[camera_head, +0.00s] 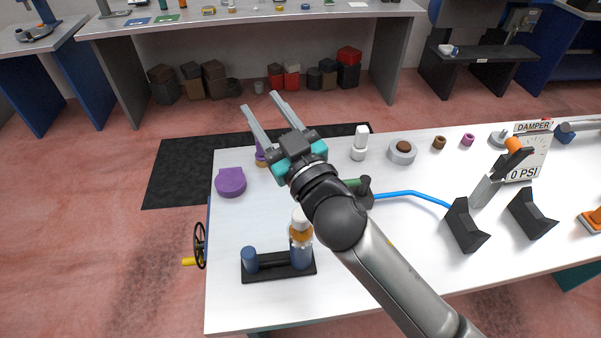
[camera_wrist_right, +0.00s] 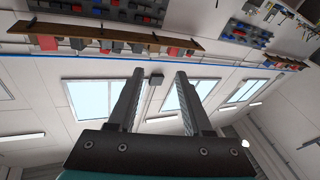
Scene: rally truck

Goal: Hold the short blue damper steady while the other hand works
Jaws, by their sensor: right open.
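A black stand (camera_head: 278,265) lies near the front left of the white table. A short blue cylinder (camera_head: 250,259) stands upright at its left end, probably the short blue damper. A second blue cylinder (camera_head: 301,258) stands at its right end, by an amber bottle with a white top (camera_head: 300,232). My right gripper (camera_head: 259,101) is open and empty, raised above the far left of the table, well away from the stand. Its parted fingers also show in the right wrist view (camera_wrist_right: 157,90), with only wall and windows beyond. My left gripper is not in view.
A purple round piece (camera_head: 230,182) sits at the table's left. A white bottle (camera_head: 360,143), a grey ring (camera_head: 402,152), black V-shaped blocks (camera_head: 464,227) and a 0 PSI damper gauge (camera_head: 526,158) stand to the right. A blue hose (camera_head: 415,193) crosses the middle.

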